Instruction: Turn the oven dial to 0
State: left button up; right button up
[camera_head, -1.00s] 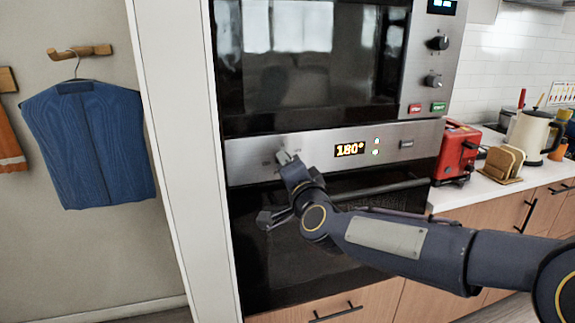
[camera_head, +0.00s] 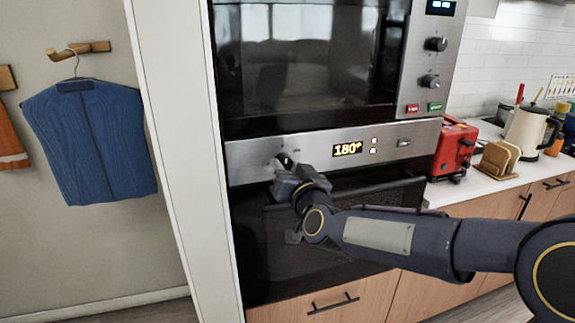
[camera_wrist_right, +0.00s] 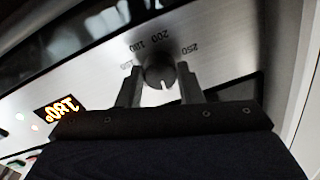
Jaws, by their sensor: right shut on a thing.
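The oven dial (camera_wrist_right: 160,72) is a dark round knob on the oven's steel panel. In the right wrist view it sits between the two fingers of my right gripper (camera_wrist_right: 160,88), which is shut on it. A white mark shows on the knob, and numbers such as 200 and 250 are printed around it. In the head view my right gripper (camera_head: 287,163) is at the left part of the oven panel (camera_head: 245,160) and mostly hides the dial. The display (camera_head: 348,149) reads 180° in yellow. My left gripper is not in view.
A microwave (camera_head: 310,60) with two knobs is built in above the oven. The oven door handle (camera_head: 385,187) lies below the panel. A red toaster (camera_head: 453,148) and a toast rack (camera_head: 500,160) stand on the counter at right. A blue garment (camera_head: 90,140) hangs at left.

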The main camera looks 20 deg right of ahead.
jog(key=shift+n, duration=0.7)
jog(key=o, duration=1)
jog(key=shift+s, duration=0.1)
jog(key=s, duration=0.7)
jog(key=shift+s+d, duration=0.3)
jog(key=shift+s, duration=0.1)
